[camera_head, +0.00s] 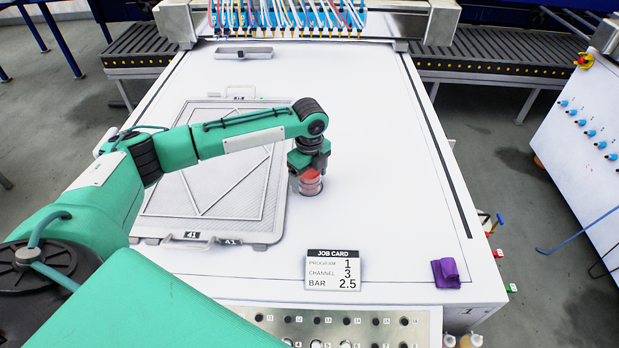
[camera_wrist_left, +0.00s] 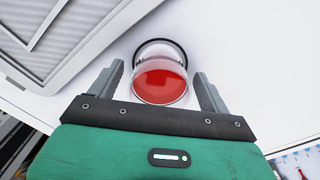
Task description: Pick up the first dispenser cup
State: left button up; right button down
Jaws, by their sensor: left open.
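The dispenser cup (camera_head: 310,184) is a clear round cup with red contents. It stands on the white table, just right of the framed panel, in the head view. In the left wrist view the cup (camera_wrist_left: 160,82) sits between the two grey fingers. My left gripper (camera_head: 309,168) is over the cup from above, its fingers on either side. In the left wrist view the left gripper (camera_wrist_left: 162,88) is open, and gaps show between the fingers and the cup. The gripper hides the cup's upper part in the head view. My right gripper is in neither view.
A grey framed panel (camera_head: 160,222) lies left of the cup, close to it. A small grey tray (camera_head: 244,54) lies at the back. The table's right side is clear.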

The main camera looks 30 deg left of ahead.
pick_arm(q)
jog(key=shift+f, duration=0.35)
jog(key=c, duration=1.2)
jog(key=shift+c, duration=0.2)
